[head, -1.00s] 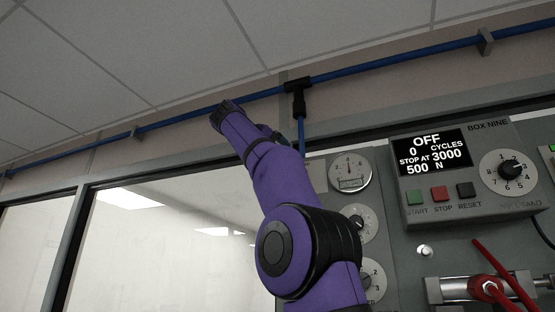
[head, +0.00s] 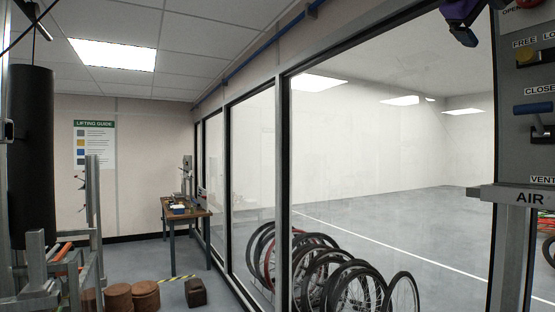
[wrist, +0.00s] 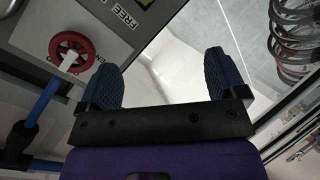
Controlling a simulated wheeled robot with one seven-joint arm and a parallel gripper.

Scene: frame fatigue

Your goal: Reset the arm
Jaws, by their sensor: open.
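My gripper (wrist: 163,82) shows in the wrist view with its two dark blue padded fingers spread apart and nothing between them. A panel with a FREE label and a red round handwheel (wrist: 72,50) is to the left of the fingers in that view. In the head view only a small purple and black piece of my arm shows at the top right edge, so the gripper's full pose is hidden there.
A grey panel with a blue-handled valve (head: 533,108) and an AIR label stands at the right. Several bicycle wheels (head: 330,270) stand by the windows. A workbench (head: 185,215) is at the back, a black hanging cylinder (head: 31,150) at the left. Open floor lies between.

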